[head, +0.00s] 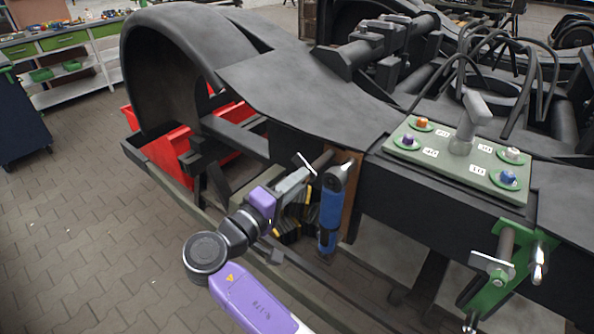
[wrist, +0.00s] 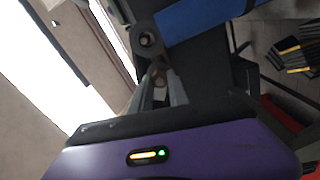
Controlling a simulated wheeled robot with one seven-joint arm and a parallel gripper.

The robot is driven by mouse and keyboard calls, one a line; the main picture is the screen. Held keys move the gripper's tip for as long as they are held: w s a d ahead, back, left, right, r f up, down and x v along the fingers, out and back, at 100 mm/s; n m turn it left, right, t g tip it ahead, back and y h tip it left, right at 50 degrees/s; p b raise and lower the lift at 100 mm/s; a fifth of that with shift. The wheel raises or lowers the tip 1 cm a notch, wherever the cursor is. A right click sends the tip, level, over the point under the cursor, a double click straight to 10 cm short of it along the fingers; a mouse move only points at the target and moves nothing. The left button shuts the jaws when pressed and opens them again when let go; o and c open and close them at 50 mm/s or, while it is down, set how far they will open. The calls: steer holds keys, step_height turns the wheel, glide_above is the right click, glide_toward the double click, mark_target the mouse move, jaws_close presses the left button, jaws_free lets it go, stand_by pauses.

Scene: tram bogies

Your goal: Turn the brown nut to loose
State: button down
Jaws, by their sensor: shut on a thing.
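An orange-brown nut (head: 422,122), the brownest of the coloured nuts, sits at the back left of the grey-green plate (head: 462,167) on the bogie frame. A tool with a blue handle (head: 330,208) and a dark grey head hangs upright at a brown board on the frame's side. My gripper (head: 307,172) is beside the tool's head, well left of and below the plate. In the wrist view my gripper (wrist: 160,82) is shut on a small part by the tool's round grey head (wrist: 147,40). The blue handle also shows there (wrist: 205,15). The exact grip is hard to see.
A purple nut (head: 408,140), a white nut (head: 513,153) and a blue nut (head: 508,177) share the plate with an upright grey T-shaped piece (head: 467,125). A green bracket (head: 505,265) juts out at right. A red bin (head: 175,152) stands behind my arm. The paved floor at left is clear.

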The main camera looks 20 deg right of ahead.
steer(key=shift+a+n+p, duration=0.15)
steer(key=shift+n+p, duration=3.95)
steer(key=shift+n, duration=0.5)
steer(key=shift+f, duration=0.1)
steer(key=c, duration=1.3)
jaws_free()
steer(key=shift+o, duration=0.2)
steer(key=b+v, duration=0.2)
steer(key=v, duration=0.5)
steer(key=shift+s+a, duration=0.2)
steer(key=shift+a, duration=0.1)
